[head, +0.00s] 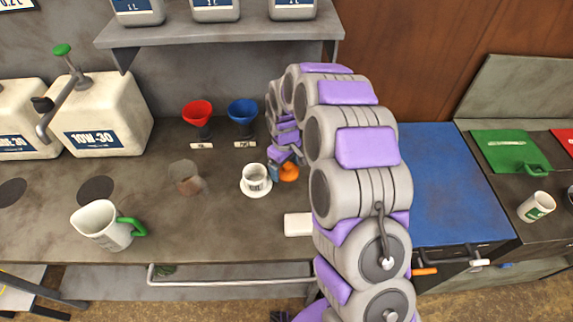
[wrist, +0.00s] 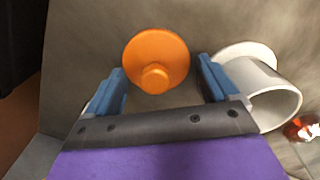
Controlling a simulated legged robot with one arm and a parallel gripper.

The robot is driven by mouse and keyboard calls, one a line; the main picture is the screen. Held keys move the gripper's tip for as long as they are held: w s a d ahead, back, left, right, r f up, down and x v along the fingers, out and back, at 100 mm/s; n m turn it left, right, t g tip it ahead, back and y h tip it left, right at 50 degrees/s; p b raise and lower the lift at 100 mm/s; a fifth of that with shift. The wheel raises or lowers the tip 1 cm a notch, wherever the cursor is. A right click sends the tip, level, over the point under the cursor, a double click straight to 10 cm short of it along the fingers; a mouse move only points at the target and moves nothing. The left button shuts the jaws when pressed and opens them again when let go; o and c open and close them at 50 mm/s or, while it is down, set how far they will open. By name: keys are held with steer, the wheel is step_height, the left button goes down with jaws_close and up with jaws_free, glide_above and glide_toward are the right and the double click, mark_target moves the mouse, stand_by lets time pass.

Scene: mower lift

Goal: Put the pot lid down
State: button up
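The orange pot lid (head: 289,173) is a round disc with a knob, just right of the white cup (head: 254,177). In the wrist view the lid (wrist: 150,50) shows its knob facing the camera, between and just beyond my fingertips. My gripper (wrist: 160,66) has its two blue fingers spread wide, with a gap visible on the right side of the lid and none gripping the knob. In the head view my gripper (head: 284,152) is low over the bench, partly covering the lid. I cannot tell whether the lid lies flat on the bench.
Red (head: 198,112) and blue (head: 243,110) funnels stand behind. A white block (head: 298,225) lies near the bench's front edge. A jug (head: 103,228) stands left. The middle-left bench is fairly clear.

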mark_target(295, 170)
steer(key=shift+o, duration=0.9)
steer(key=shift+d, duration=0.45)
steer(key=shift+d+r, duration=0.2)
steer(key=shift+d, duration=1.05)
steer(key=a+r, duration=0.1)
steer(key=r, duration=0.1)
steer(key=a+r+p, duration=0.1)
steer(key=a+r, duration=0.1)
steer(key=r, duration=0.1)
steer(key=shift+r+p, duration=0.3)
steer(key=shift+p, duration=0.1)
steer(key=s+d+r+p, duration=0.15)
steer(key=s+r, duration=0.25)
steer(key=r, duration=0.6)
steer(key=s+d+r+m, duration=0.2)
steer(key=s+d+r, duration=0.2)
steer(key=s, duration=0.4)
steer(key=s+d+r+m, duration=0.2)
steer(key=s+d+r, duration=0.15)
steer(key=s, duration=0.35)
steer(key=s+d+m+g, duration=0.1)
steer(key=s+d+m, duration=0.2)
steer(key=s, duration=1.7)
steer(key=shift+d+m+g, duration=0.2)
steer(key=shift+m+g, duration=0.2)
steer(key=shift+m, duration=0.6)
